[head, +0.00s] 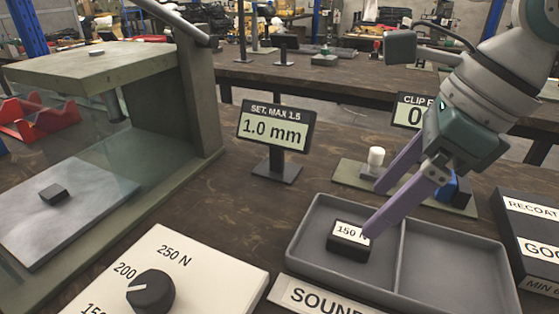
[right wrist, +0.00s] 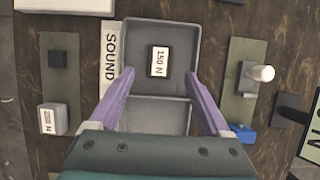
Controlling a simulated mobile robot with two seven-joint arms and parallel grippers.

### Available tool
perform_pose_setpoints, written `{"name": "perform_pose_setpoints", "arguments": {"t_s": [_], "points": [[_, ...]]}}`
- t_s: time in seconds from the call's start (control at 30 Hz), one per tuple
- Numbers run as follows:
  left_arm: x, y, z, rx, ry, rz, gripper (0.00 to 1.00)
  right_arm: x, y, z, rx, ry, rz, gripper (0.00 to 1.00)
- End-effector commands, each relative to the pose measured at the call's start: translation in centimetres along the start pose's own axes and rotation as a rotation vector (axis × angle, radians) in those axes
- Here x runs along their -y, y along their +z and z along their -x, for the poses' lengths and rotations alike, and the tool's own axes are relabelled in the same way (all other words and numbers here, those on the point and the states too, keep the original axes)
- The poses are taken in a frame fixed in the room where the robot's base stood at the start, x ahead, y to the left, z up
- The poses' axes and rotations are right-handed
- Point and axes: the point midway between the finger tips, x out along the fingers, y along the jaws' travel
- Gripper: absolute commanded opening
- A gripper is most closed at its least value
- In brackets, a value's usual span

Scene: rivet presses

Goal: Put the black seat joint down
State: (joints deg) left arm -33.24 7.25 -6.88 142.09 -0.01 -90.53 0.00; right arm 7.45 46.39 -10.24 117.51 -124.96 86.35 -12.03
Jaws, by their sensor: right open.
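A black block with a white "150 N" label (head: 349,240), which I take for the black seat joint, sits flat in the left compartment of a grey two-part tray (head: 403,260). The right wrist view also shows the block (right wrist: 159,61). My right gripper (head: 375,212) has its two purple fingers spread wide above the tray. In the right wrist view the fingertips (right wrist: 159,72) lie either side of the block, with a gap on both sides and nothing held. My left gripper is not in view.
A "SOUND" sign (head: 320,297) fronts the tray. A "1.0 mm" display (head: 275,131) stands behind it. A green plate (right wrist: 250,50) with a white peg and blue piece is nearby. A dial panel (head: 200,275) and a press (head: 110,70) are left; a small dark block (head: 53,193) lies there.

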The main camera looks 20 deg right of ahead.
Motion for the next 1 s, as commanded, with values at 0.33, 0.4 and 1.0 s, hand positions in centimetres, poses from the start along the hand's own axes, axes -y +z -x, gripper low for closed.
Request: {"name": "perform_pose_setpoints", "arguments": {"t_s": [0.33, 0.4, 1.0], "points": [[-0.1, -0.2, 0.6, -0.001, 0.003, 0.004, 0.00, 0.0, 0.0, 5.5, -0.001, -0.001, 0.000, 0.81], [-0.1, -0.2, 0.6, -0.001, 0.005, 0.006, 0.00, 0.0, 0.0, 5.8, -0.001, 0.001, 0.000, 0.81], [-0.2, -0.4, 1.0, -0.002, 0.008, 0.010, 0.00, -1.1, 1.1, 5.9, 0.051, 0.041, -0.004, 0.81]]}}
